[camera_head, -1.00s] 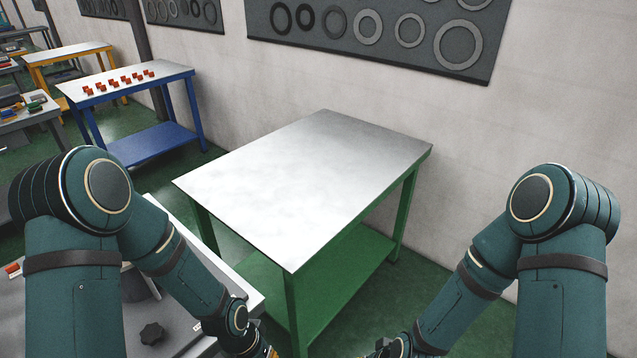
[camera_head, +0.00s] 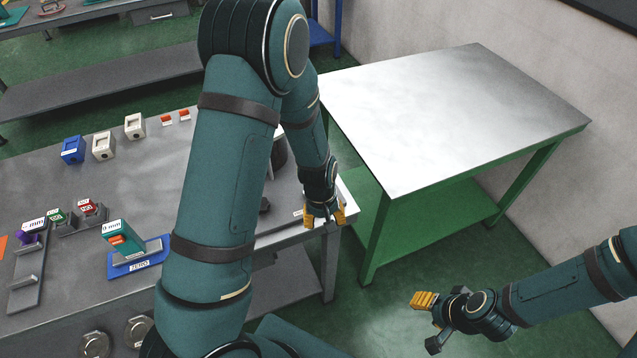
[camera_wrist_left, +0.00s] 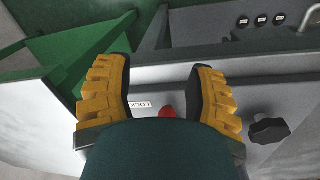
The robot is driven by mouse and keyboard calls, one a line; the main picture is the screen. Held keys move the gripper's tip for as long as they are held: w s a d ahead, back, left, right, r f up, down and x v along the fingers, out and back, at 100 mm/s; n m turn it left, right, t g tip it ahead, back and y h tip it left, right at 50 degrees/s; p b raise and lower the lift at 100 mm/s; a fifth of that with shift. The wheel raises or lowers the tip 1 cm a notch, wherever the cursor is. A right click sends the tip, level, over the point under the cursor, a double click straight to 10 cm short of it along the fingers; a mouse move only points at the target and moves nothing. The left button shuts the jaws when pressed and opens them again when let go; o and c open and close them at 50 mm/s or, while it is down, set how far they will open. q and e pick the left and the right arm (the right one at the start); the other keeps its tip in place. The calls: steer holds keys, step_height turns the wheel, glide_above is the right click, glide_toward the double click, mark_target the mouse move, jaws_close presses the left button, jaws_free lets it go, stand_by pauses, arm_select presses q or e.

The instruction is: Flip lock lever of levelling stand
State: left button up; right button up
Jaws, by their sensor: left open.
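The levelling stand is mostly hidden behind my left arm in the head view. A dark rounded part (camera_head: 279,152) and a dark knob (camera_head: 264,205) show beside the arm, near the grey table's right end. In the left wrist view, a white LOCK label (camera_wrist_left: 138,104), a small red piece (camera_wrist_left: 166,111), perhaps the lever tip, and a black knob (camera_wrist_left: 268,130) show. My left gripper (camera_head: 325,217) is open at the table's corner. Its yellow fingers (camera_wrist_left: 158,80) stand either side of the label and red piece, holding nothing. My right gripper (camera_head: 430,322) is open and empty over the floor.
The grey table (camera_head: 50,165) carries blue and white blocks (camera_head: 104,146), a teal gauge on a blue base (camera_head: 128,245) and small coloured pieces. A green table (camera_head: 450,110) with a bare top stands to the right, across a narrow gap.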

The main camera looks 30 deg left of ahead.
arm_select(q)
steer(key=w+a+r+n+p, duration=0.1)
steer(key=w+a+r+n, duration=0.1)
steer(key=r, duration=0.5)
steer(key=w+a+r+n+p, duration=0.1)
steer(key=w+a+r+p, duration=0.15)
steer(key=r, duration=0.35)
steer(key=shift+n+g+y, duration=0.3)
steer(key=shift+y, duration=0.1)
steer(key=f, duration=0.4)
steer(key=f+b, duration=0.1)
steer(key=f, duration=0.4)
steer(key=f+b, duration=0.1)
steer(key=f, duration=0.3)
steer(key=shift+w+a+f, duration=0.1)
steer(key=shift+a+f, duration=0.1)
steer(key=shift+a, duration=0.05)
arm_select(e)
step_height(320, 180, up, 3)
steer(key=shift+d+f, duration=0.1)
arm_select(q)
steer(key=shift+c, duration=0.4)
jaws_close()
